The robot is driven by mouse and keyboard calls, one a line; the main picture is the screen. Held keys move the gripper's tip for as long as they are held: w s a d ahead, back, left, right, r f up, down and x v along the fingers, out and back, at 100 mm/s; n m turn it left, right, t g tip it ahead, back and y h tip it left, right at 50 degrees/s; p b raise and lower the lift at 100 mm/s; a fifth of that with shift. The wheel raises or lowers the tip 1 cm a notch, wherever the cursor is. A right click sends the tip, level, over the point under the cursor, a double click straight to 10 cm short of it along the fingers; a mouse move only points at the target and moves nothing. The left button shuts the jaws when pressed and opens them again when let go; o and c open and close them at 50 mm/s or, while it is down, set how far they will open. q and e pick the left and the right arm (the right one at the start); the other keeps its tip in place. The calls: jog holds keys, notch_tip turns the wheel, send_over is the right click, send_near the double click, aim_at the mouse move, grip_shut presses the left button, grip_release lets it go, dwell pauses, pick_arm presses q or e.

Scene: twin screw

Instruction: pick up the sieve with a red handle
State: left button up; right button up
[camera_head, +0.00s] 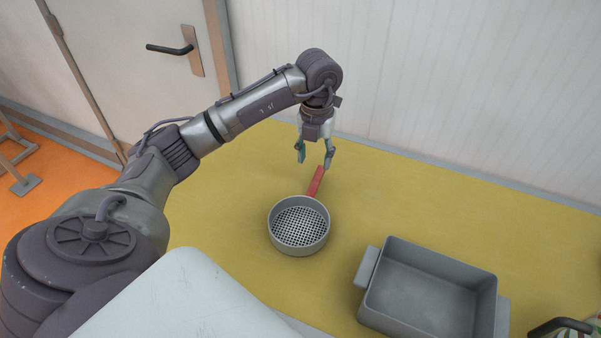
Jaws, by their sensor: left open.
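The sieve (299,226) is a round grey pan with a mesh bottom. It lies on the yellow table, and its red handle (316,182) points away toward the wall. My left gripper (314,162) is open and points down near the far end of the red handle. Its two fingers appear on either side of the handle's line, a little above or behind the end. I cannot tell the exact height gap. Nothing is held in it.
A grey rectangular tray (373,268) with side grips stands on the yellow table (440,205) to the right of the sieve. A wall (420,80) bounds the table at the back.

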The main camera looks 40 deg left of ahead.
aim_at(315, 182)
pick_arm(q)
notch_tip(315, 182, down, 4)
jog(key=shift+f+p, duration=0.1)
jog(key=shift+p, duration=0.25)
jog(key=shift+d+f, duration=0.1)
jog(key=shift+f, duration=0.15)
notch_tip(315, 182, down, 4)
jog(key=shift+d+r+p, duration=0.15)
jog(key=shift+p, duration=0.95)
jog(key=shift+f, duration=0.5)
jog(key=shift+w, duration=0.1)
grip_shut()
